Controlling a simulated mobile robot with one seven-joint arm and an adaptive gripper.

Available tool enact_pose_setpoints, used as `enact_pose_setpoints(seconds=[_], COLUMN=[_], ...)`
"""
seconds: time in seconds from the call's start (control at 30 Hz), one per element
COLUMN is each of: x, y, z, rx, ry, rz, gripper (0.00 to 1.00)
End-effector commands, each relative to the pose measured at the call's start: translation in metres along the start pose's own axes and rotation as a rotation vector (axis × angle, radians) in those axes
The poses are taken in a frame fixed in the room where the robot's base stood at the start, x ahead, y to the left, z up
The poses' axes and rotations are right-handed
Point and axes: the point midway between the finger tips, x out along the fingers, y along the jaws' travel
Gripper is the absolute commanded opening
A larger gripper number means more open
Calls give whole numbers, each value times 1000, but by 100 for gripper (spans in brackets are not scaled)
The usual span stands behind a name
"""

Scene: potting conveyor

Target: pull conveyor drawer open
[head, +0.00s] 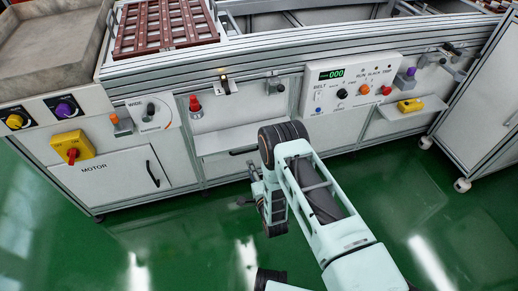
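The conveyor drawer (225,138) seems to be the pale front below the red-knob panel, in the middle of the machine. Its dark bar handle (242,152) shows just left of my wrist. The drawer looks closed, though my arm covers its right part. My gripper (243,201) is small and dark, below and close to the handle in the picture, apart from it as far as I can see. Whether its fingers are open or shut is too small to tell, and I see nothing held in it.
A MOTOR cabinet door (112,178) with a black handle is at left, beside a yellow switch box (72,148). A control panel (352,84) is at right, above a shelf with a yellow device (410,105). A wheeled cabinet (482,105) stands far right. The green floor (165,245) in front is clear.

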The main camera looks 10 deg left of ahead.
Motion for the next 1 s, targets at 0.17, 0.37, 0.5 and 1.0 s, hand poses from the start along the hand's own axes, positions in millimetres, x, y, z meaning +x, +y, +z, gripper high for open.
enact_pose_setpoints(seconds=[0.17, 0.37, 0.5, 1.0], x=[3, 31, 59, 108], y=[-3, -4, -4, -8], z=[5, 6, 6, 5], rx=[34, 33, 32, 32], ry=[1, 0, 1, 1], rz=[-40, -44, -44, -38], gripper=[25, 25, 25, 25])
